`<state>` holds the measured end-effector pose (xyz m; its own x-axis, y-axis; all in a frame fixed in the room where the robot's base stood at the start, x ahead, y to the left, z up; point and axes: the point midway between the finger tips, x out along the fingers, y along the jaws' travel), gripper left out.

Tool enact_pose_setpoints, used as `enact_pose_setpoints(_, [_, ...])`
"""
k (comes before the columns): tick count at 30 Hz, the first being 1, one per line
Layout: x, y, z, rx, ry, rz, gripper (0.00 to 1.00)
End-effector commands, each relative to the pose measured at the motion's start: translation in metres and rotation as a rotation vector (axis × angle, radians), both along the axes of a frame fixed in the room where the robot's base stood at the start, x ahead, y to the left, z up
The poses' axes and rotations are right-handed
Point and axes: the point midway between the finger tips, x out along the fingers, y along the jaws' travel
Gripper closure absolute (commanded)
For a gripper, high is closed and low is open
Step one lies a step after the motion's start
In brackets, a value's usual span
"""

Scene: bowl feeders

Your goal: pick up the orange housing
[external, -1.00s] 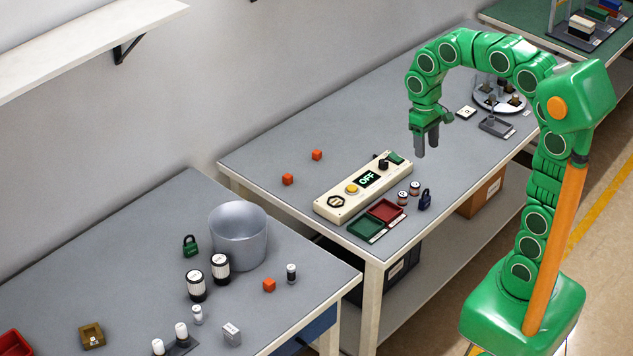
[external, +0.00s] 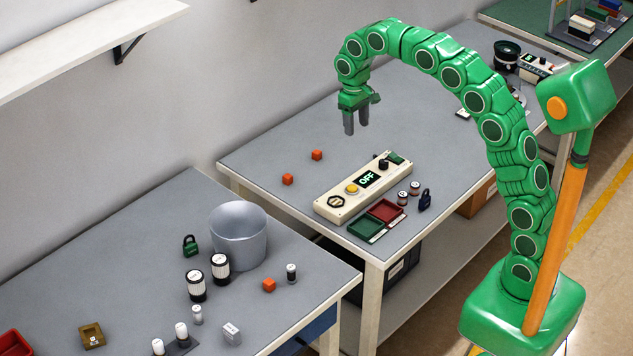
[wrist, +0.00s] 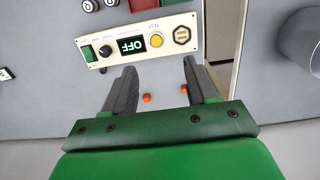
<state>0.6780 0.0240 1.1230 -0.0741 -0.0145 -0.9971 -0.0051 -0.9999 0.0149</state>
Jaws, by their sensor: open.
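Three small orange blocks look like housings, and I cannot tell which one is meant. On the middle table are one orange block (external: 317,155) and another orange block (external: 288,179), left of the control box. A third orange block (external: 269,285) lies on the nearer table by the bucket. My gripper (external: 356,125) is open and empty, pointing down above the middle table, up and to the right of the two blocks. In the wrist view, my gripper (wrist: 159,72) has its fingers apart, with one orange block (wrist: 147,98) and another orange block (wrist: 183,89) showing between them.
A control box (external: 366,187) reading OFF stands in front of the two blocks. Green (external: 367,228) and red (external: 388,210) trays and a dark padlock (external: 425,199) lie beyond it. A grey bucket (external: 238,238) stands on the nearer table, across a gap. Table around the blocks is clear.

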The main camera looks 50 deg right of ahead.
Motion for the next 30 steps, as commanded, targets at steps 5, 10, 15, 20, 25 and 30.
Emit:
enact_pose_setpoints(5, [0.037,0.005,-0.016,0.000,-0.006,0.002,0.43])
enact_pose_setpoints(10, [0.070,0.009,-0.032,0.000,-0.016,0.002,0.43])
enact_pose_setpoints(15, [0.100,0.014,-0.051,0.001,-0.024,0.003,0.43])
enact_pose_setpoints(20, [0.125,0.019,-0.070,0.001,-0.029,0.004,0.43])
enact_pose_setpoints(25, [0.150,0.024,-0.091,0.003,-0.038,0.005,0.43])
enact_pose_setpoints(30, [0.173,0.029,-0.114,0.005,-0.047,0.006,0.43])
